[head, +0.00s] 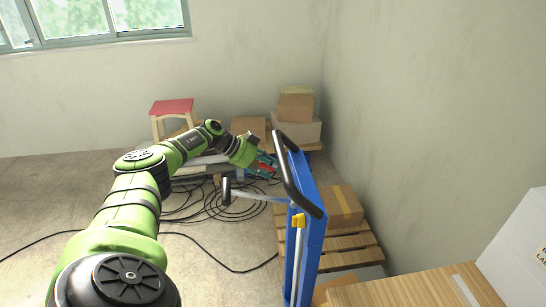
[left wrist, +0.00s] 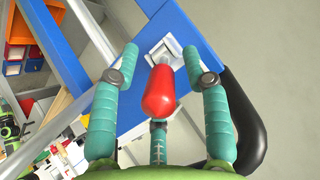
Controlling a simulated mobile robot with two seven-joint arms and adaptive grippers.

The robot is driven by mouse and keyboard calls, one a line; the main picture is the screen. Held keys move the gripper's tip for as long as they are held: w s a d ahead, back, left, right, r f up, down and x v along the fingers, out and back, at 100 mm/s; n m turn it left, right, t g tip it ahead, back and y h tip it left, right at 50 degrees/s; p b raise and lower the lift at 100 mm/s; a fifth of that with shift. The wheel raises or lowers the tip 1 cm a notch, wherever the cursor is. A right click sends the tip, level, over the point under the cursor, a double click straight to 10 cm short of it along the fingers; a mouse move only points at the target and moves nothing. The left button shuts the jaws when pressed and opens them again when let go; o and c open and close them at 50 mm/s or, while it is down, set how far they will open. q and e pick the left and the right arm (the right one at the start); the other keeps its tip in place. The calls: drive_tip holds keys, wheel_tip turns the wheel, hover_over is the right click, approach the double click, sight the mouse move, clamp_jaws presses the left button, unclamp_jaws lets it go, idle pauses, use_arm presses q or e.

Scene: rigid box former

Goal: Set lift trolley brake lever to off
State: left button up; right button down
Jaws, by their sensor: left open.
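The lift trolley (head: 309,235) is a blue upright frame with a black handle loop, right of centre in the head view. In the left wrist view, its brake lever (left wrist: 159,92) has a red rounded knob and a pale mount on the blue panel (left wrist: 172,22). My left gripper (head: 267,165) is beside the far left side of the trolley. In the left wrist view, my left gripper (left wrist: 160,58) is open, with teal fingers on both sides of the red knob and a gap on each side. The lever is not clear in the head view. My right gripper is out of view.
Wooden pallets (head: 345,243) with a cardboard box (head: 341,206) lie right of the trolley, by the wall. Stacked boxes (head: 296,118) and a red-topped stool (head: 172,107) stand behind. Black cables (head: 215,207) lie on the floor. A wooden surface (head: 415,289) is at the front right.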

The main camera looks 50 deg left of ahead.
use_arm(q)
drive_tip(key=v, duration=1)
drive_tip(key=shift+s+a, duration=0.15)
drive_tip(key=shift+s, duration=0.05)
